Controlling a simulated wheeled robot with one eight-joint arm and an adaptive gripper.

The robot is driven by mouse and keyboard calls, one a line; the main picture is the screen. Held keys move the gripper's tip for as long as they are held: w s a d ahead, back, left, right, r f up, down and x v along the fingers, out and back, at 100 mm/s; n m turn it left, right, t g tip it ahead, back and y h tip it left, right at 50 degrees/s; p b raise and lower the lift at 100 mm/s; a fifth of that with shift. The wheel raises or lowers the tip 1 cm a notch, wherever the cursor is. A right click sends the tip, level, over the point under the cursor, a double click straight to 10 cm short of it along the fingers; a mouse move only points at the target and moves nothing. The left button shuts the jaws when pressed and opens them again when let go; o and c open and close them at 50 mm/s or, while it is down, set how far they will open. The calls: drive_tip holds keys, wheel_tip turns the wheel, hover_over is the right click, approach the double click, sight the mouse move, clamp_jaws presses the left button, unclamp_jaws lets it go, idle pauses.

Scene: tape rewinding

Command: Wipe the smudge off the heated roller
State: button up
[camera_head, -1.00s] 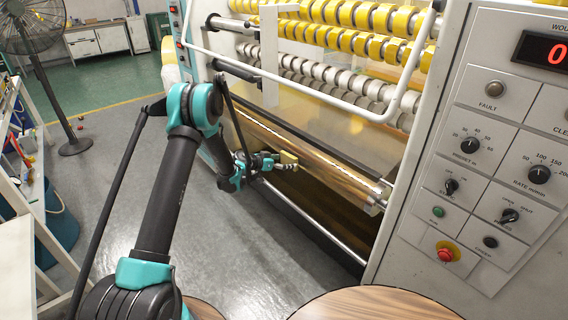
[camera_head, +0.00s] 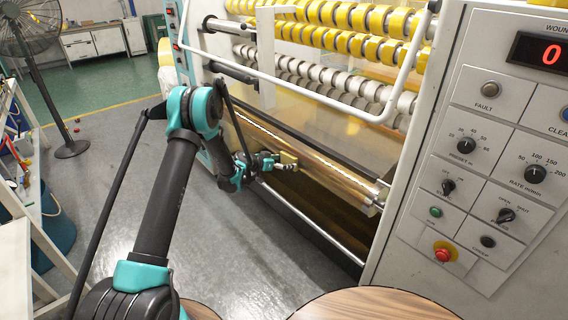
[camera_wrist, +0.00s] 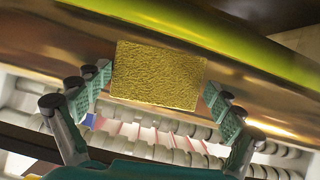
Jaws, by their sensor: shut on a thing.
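The heated roller (camera_head: 335,173) is a long, shiny, copper-coloured cylinder slanting across the front of the machine. It also fills the upper part of the wrist view (camera_wrist: 60,38). My gripper (camera_head: 272,162) is at the roller's front side, near the middle of its length. In the wrist view its fingers (camera_wrist: 158,84) are shut on a yellow, rough-textured pad (camera_wrist: 158,70), which lies over the roller surface. The pad appears small in the head view (camera_head: 288,158). I cannot tell whether it is pressed on the roller. No smudge can be made out.
A white guard bar (camera_head: 310,92) runs above the roller, with yellow tape rolls (camera_head: 345,40) behind it. A lower metal rail (camera_head: 320,232) runs below. The control panel (camera_head: 490,190) stands at right, a round wooden top (camera_head: 375,305) at the front.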

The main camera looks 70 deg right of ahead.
sight(309, 173)
drive_tip(key=shift+s+a, duration=0.95)
drive_tip(key=shift+s, duration=0.25)
drive_tip(key=shift+s+a, duration=0.35)
drive_tip(key=shift+s, duration=0.35)
drive_tip(key=shift+s+a, duration=0.35)
drive_tip(key=shift+s, duration=0.35)
drive_tip(key=shift+s+a, duration=0.6)
drive_tip(key=shift+s, duration=0.25)
drive_tip(key=shift+s+a, duration=0.55)
drive_tip(key=shift+s, duration=0.35)
drive_tip(key=shift+s+a, duration=0.6)
drive_tip(key=shift+s, duration=0.25)
drive_tip(key=shift+w, duration=0.1)
drive_tip(key=shift+w+d, duration=1.15)
drive_tip(key=shift+w, duration=0.55)
drive_tip(key=shift+w+d, duration=1.2)
drive_tip(key=shift+w, duration=0.5)
drive_tip(key=shift+w+d, duration=1.15)
drive_tip(key=shift+w, duration=0.55)
drive_tip(key=shift+a, duration=0.1)
drive_tip(key=shift+w+a, duration=0.55)
drive_tip(key=shift+a, duration=0.25)
drive_tip(key=shift+w+a, duration=0.55)
drive_tip(key=shift+a, duration=0.3)
drive_tip(key=shift+w+a, duration=0.55)
drive_tip(key=shift+a, duration=0.25)
